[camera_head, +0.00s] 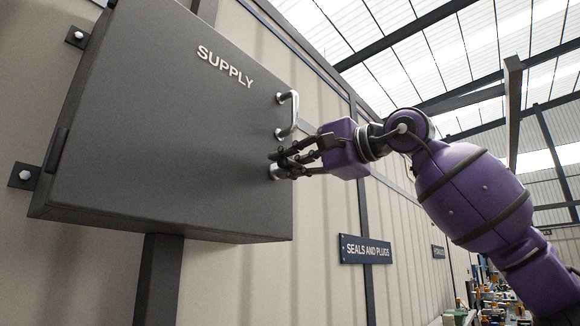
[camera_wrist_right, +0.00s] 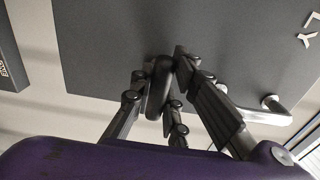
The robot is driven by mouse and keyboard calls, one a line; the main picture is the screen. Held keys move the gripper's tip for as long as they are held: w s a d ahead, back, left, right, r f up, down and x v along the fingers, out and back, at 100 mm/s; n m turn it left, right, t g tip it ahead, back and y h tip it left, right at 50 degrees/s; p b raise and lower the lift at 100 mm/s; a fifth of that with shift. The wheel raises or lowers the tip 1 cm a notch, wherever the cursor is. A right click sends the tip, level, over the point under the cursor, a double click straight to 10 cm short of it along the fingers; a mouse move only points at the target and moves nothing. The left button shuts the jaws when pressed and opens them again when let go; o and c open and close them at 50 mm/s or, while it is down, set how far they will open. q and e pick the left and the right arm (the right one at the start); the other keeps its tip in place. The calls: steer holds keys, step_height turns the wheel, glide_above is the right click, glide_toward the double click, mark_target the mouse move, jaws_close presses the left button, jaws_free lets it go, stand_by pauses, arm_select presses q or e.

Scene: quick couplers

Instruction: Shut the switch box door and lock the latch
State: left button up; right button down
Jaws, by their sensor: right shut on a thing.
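The grey switch box door (camera_head: 150,130), lettered SUPPLY, fills the left of the head view; it also shows in the wrist view (camera_wrist_right: 110,40). I see no open gap along its visible edges. A silver bar handle (camera_head: 292,115) is on its right side, and shows in the wrist view (camera_wrist_right: 270,108). Below the handle is the latch, with a silver base (camera_head: 273,172) and a dark oblong grip (camera_wrist_right: 158,85). My right gripper (camera_head: 283,166) is shut on the latch grip, its fingers on both sides in the wrist view (camera_wrist_right: 165,80). My left gripper is not in view.
The box hangs on a beige panelled wall (camera_head: 330,200) by bolted brackets (camera_head: 25,176), above a dark post (camera_head: 158,280). A SEALS AND PLUGS sign (camera_head: 365,250) is on the wall below my right arm.

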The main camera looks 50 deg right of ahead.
stand_by(0.5)
steer(key=c, duration=1.7)
jaws_free()
steer(key=shift+s, duration=0.1)
steer(key=s, duration=0.8)
steer(key=s+d, duration=0.1)
steer(key=s, duration=0.2)
steer(key=shift+s, duration=0.4)
